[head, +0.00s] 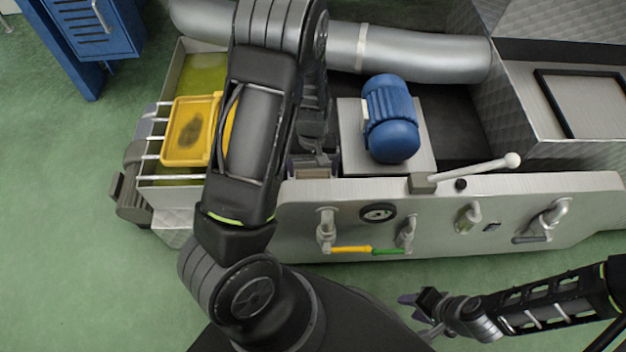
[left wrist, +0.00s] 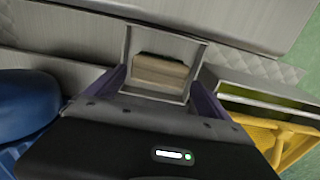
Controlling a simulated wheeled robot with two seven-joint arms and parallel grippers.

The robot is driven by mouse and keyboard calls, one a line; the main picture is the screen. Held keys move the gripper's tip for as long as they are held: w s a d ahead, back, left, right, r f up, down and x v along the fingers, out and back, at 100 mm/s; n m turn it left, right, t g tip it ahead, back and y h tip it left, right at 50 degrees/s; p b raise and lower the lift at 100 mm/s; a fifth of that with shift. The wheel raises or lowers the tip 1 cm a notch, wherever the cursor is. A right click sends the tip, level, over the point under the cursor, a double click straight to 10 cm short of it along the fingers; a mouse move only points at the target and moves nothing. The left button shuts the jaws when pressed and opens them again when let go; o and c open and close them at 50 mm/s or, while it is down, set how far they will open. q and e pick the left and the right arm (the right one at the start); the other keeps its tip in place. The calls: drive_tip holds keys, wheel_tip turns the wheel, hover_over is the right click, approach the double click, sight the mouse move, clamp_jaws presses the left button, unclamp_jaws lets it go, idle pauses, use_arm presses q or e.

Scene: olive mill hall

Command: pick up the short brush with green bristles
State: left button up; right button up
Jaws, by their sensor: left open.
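A yellow tray (head: 215,107) with a dark patch rests on rails over a trough at the left. A blue motor (head: 391,120), a white-knobbed lever (head: 475,168) and a silver pipe (head: 420,55) stand close by. Valves line the front panel (head: 450,195). Green floor is clear at left.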

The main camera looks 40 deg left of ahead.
sight(313, 176)
use_arm(q)
wheel_tip(313, 176, down, 4)
drive_tip(key=shift+d+b, duration=0.1)
drive_tip(key=shift+b, duration=0.4)
drive_tip(key=shift+c, duration=0.2)
drive_tip(key=c, duration=1.1)
